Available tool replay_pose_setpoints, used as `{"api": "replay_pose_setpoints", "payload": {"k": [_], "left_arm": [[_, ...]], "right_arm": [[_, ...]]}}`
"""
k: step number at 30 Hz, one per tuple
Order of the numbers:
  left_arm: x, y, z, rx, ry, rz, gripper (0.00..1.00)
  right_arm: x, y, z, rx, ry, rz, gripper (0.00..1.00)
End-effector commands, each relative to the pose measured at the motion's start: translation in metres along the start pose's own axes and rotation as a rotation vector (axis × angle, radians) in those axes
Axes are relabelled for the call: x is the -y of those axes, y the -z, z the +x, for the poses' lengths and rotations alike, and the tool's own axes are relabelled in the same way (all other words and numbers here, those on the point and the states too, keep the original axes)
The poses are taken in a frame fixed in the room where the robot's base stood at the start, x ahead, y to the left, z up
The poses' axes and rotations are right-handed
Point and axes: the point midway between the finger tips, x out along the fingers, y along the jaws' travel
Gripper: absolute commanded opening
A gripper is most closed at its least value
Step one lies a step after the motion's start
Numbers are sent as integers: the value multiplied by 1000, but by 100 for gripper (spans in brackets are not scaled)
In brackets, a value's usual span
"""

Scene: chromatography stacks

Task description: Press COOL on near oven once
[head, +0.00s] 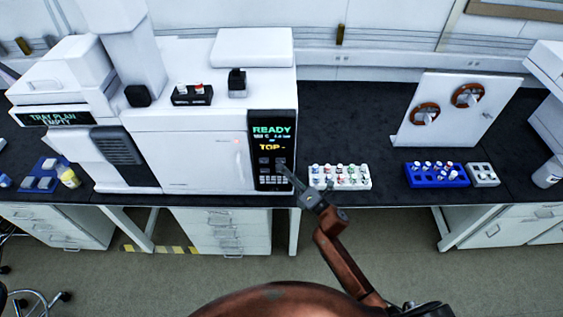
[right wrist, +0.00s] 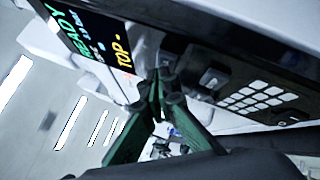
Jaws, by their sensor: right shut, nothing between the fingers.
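The near oven (head: 190,160) is a large white instrument on the dark bench. Its black control panel (head: 272,185) has a display (head: 272,132) reading READY in green, with yellow text beginning TOP below. The panel's small dark buttons (head: 265,161) sit under the display; their labels are too small to read, so I cannot tell which is COOL. My right gripper (head: 286,173) is shut and empty, its tips at the panel's lower right by the buttons. In the right wrist view its fingertips (right wrist: 160,90) are beside a raised square button (right wrist: 214,77); contact is unclear. My left gripper is out of view.
A white vial rack (head: 340,186) stands just right of the panel, close to my right gripper. A blue rack (head: 436,181) and a white board with brown rings (head: 445,135) stand farther right. The bench between them is clear.

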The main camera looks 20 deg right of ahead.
Motion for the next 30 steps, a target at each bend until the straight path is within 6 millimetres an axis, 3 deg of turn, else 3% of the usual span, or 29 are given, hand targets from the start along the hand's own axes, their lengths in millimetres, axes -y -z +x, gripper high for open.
{"api": "replay_pose_setpoints", "payload": {"k": [21, 30], "left_arm": [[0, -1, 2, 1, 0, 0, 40], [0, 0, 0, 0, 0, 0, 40]], "right_arm": [[2, -3, 4, 1, 0, 0, 0], [-3, 2, -4, 1, 1, 1, 0]]}}
